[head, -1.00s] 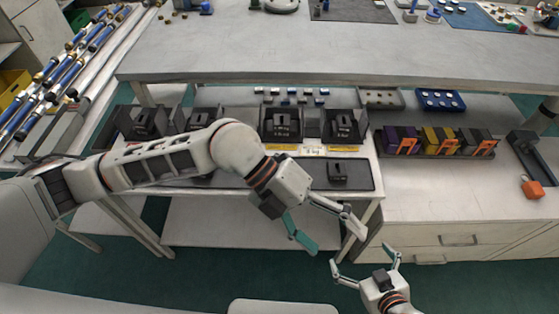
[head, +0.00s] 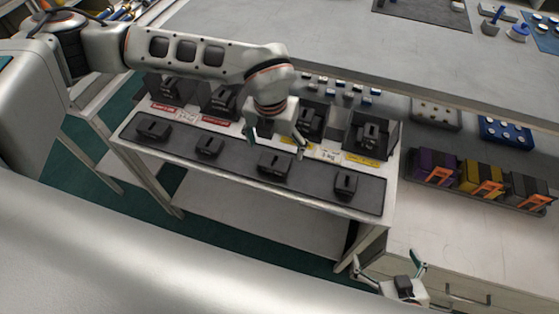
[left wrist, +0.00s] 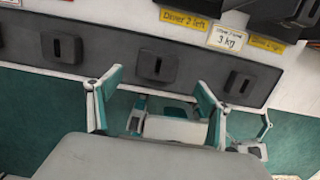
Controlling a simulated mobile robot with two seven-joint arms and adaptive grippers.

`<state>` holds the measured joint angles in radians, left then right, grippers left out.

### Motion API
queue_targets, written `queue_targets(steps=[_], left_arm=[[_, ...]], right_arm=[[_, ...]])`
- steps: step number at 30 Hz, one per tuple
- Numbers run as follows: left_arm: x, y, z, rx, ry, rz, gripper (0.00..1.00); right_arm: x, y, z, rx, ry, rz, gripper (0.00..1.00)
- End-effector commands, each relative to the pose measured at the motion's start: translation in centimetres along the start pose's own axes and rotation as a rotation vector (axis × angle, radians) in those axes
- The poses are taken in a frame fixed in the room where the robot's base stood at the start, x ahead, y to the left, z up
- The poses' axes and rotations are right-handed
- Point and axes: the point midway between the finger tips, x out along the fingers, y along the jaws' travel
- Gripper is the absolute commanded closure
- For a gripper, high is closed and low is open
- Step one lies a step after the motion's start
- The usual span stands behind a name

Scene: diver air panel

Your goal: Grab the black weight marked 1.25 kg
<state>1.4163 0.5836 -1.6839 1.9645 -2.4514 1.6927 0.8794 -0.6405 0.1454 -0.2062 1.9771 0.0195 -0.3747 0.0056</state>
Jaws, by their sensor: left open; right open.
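Several black block weights with slotted tops lie in a row on a dark mat: the far-left one (head: 153,128), the second (head: 208,146), the third (head: 275,165) and the right one (head: 345,183). Weights also stand in black bins behind. No mark on any weight is legible, so I cannot tell which is 1.25 kg. My left gripper (head: 276,142) is open and empty, pointing down above the mat near the third weight. In the left wrist view a weight (left wrist: 158,66) shows beyond the open fingers. My right gripper (head: 388,268) is open and empty, low in front of the bench.
A white "3 kg" card (left wrist: 227,38) sits between yellow diver labels along the bins' front. A black bin (head: 372,137) stands behind the right weight. Purple, yellow and dark blocks with orange handles (head: 483,182) stand to the right. A grey upper shelf (head: 330,50) overhangs the back.

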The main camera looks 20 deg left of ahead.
Motion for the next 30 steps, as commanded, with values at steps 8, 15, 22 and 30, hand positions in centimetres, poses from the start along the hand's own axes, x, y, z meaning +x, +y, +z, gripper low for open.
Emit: queue_targets(steps=[8, 15, 22, 30], left_arm=[[2.5, 0.0, -0.2, 0.0, 0.004, -0.002, 0.21], [5.7, 0.4, -0.5, 0.001, 0.007, -0.002, 0.21], [7.3, 0.4, -0.3, 0.002, 0.003, -0.003, 0.21], [7.2, 0.4, -0.3, 0.002, 0.003, -0.003, 0.57]], right_arm=[[0.0, -0.6, 0.2, 0.009, -0.002, -0.005, 0.0], [0.1, -0.6, 0.3, 0.008, -0.003, -0.004, 0.0], [0.1, -0.4, 0.4, 0.003, -0.004, -0.001, 0.0], [0.2, -0.1, 0.2, 0.0, 0.0, 0.002, 0.0]])
